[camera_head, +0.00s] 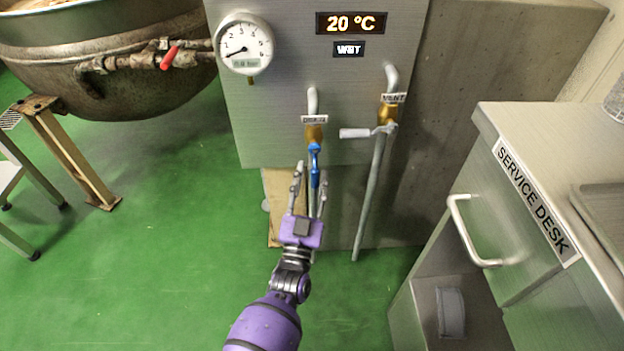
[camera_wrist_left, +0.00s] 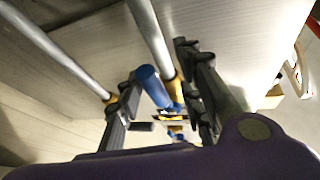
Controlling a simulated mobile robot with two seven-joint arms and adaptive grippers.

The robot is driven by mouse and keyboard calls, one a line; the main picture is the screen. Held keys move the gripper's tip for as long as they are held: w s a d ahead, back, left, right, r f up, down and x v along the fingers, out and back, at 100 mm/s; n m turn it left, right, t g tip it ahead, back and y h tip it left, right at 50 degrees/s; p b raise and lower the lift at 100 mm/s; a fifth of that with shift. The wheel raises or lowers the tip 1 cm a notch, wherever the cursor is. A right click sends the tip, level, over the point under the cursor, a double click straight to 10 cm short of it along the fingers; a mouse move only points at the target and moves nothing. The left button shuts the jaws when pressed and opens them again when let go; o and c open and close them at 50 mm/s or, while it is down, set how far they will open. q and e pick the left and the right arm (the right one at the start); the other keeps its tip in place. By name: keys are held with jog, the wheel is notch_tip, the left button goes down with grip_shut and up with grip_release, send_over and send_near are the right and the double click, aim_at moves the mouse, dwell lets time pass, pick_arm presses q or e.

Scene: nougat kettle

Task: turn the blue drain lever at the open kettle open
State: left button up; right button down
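The blue drain lever (camera_head: 315,165) hangs straight down from the brass valve (camera_head: 314,133) under the drain label on the steel panel. My left gripper (camera_head: 309,182) reaches up to it from below, with a finger on either side of the lever. The gripper is open; I cannot tell whether a finger touches the lever. My right gripper is not in view.
Right of the drain, the vent valve (camera_head: 387,113) has a pale lever pointing left and a long pipe below. The service desk (camera_head: 540,210) stands at the right. The kettle (camera_head: 105,85) with a red-handled valve is at the upper left. Green floor (camera_head: 180,230) is clear left of my arm.

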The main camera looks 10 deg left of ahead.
pick_arm(q)
jog(key=v, duration=0.7)
jog(key=shift+s+d+f, duration=0.1)
jog(key=shift+s+f, duration=0.05)
jog(key=shift+s, duration=0.05)
